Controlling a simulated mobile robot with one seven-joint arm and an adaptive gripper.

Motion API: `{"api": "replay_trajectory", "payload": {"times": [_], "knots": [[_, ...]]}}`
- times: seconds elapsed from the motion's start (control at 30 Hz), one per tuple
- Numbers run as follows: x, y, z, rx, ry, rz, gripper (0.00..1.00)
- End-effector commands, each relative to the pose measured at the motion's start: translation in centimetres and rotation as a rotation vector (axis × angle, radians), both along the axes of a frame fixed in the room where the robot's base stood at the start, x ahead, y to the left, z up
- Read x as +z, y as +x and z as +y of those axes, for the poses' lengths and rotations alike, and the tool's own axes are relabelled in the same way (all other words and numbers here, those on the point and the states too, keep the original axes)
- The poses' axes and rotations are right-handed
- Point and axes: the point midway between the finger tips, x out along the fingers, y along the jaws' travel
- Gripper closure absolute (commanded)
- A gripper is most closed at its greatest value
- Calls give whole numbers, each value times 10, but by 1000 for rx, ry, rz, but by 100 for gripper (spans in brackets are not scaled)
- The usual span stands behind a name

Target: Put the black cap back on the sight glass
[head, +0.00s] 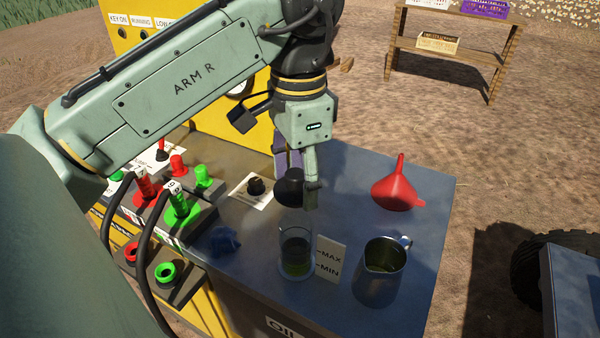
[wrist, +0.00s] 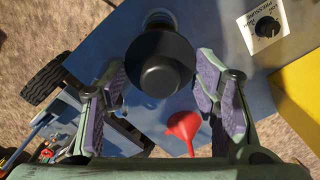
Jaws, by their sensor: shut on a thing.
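The black cap (head: 289,188) is round and held in my gripper (head: 312,190). In the wrist view the cap (wrist: 160,68) sits between the two purple-padded fingers of my gripper (wrist: 162,88). The sight glass (head: 296,262) is a clear upright cylinder with dark greenish liquid low in it, beside the MAX/MIN plate (head: 330,259). The cap is above the glass in the head view, slightly left of its middle. In the wrist view the glass (wrist: 158,18) shows partly behind the cap's far edge.
A metal jug (head: 383,272) stands right of the glass and a red funnel (head: 398,188) behind it. A crumpled blue cloth (head: 224,241) lies to the left.

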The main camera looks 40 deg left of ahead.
Motion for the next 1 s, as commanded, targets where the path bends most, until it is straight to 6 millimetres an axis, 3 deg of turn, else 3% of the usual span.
{"api": "replay_trajectory", "payload": {"times": [0.53,1.0], "knots": [[-49,0,0,-2,-3,-1,73],[-55,0,0,-1,0,-1,73]]}}
